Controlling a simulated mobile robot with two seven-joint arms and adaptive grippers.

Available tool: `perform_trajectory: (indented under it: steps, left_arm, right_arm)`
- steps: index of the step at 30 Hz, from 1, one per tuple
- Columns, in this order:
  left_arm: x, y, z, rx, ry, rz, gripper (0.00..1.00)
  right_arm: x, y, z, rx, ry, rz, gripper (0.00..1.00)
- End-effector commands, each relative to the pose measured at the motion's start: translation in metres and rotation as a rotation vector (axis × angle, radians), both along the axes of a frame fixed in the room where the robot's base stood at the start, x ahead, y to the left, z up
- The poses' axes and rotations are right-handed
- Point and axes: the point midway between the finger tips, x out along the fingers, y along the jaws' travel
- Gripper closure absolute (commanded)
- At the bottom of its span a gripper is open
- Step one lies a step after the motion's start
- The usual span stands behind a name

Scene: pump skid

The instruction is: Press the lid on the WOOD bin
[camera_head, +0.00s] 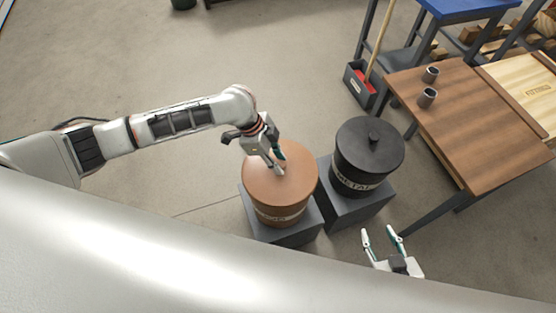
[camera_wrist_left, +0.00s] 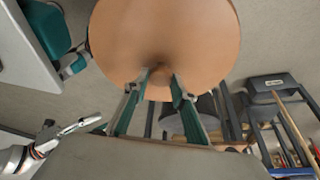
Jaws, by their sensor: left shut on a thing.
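The brown round WOOD bin (camera_head: 279,213) stands on a grey block in the middle of the head view, its label partly readable. Its brown lid (camera_head: 302,172) lies over the top of the bin; I cannot tell if it is fully seated. My left gripper (camera_head: 277,168) is over the lid and shut on its small knob, which the fingers hide in the head view. In the left wrist view the lid (camera_wrist_left: 165,35) fills the top middle, with the knob between the fingertips (camera_wrist_left: 160,78). My right gripper (camera_head: 383,238) is open and empty, at the lower right of the head view.
A black METAL bin (camera_head: 350,177) with a knobbed black lid (camera_head: 372,145) stands close to the right of the WOOD bin. A wooden table (camera_head: 480,125) with two grey cups is further right. Floor to the left is clear.

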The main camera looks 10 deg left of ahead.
Motion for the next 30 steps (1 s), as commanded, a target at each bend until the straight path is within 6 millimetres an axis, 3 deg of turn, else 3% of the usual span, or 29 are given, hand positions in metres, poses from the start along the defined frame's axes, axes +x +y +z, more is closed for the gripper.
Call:
perform_trajectory:
  steps: [30]
  left_arm:
    - [0.000,0.000,0.001,-0.001,0.000,0.000,1.00]
  right_arm:
    - [0.010,0.001,0.013,0.001,-0.022,0.001,0.60]
